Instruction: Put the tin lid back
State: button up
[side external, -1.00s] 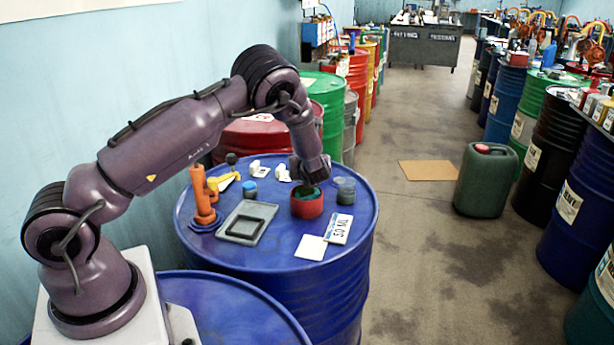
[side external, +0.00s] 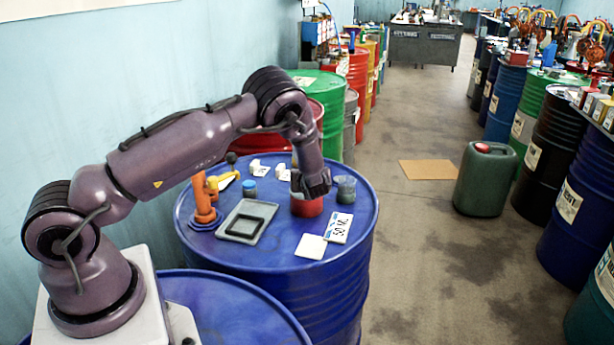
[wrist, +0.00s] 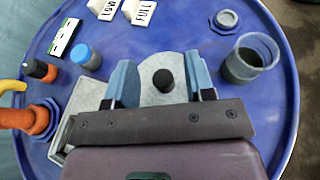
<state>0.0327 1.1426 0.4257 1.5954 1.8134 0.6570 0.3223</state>
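The red tin (side external: 306,207) stands upright on the blue drum top, with its upper rim hidden by my gripper (side external: 311,190). In the wrist view my gripper (wrist: 163,83) points down, its two blue fingers apart. A round black knob (wrist: 163,80) sits between the fingers with clear gaps on both sides. Around and under it is a pale grey surface (wrist: 148,66) that looks like the tin lid. I cannot tell whether this lid rests fully on the tin. The tin's red wall is not seen in the wrist view.
A clear beaker (side external: 345,189) of dark liquid stands close right of the tin. A grey tray (side external: 232,228) holding a black frame, a blue-capped jar (side external: 250,189), an orange pump-like fitting (side external: 203,205), a white pad (side external: 311,247) and a "50 ML" card (side external: 338,228) surround it.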

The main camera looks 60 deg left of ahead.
jog(key=shift+r, duration=0.25)
jog(key=v, duration=1.1)
jog(key=s+d+r+n+g+h, duration=0.3)
jog(key=s+d+r+n+h, duration=0.15)
jog(key=s+r+n, duration=0.75)
jog(key=s+d+r+n+t+h, duration=0.3)
jog(key=s+d+r+n+h, duration=0.5)
jog(key=s+d, duration=0.4)
jog(key=shift+s+d+r+n+t, duration=0.25)
jog(key=shift+d+r+n, duration=0.2)
jog(key=shift+r+n, duration=0.6)
jog(key=shift+f, duration=0.2)
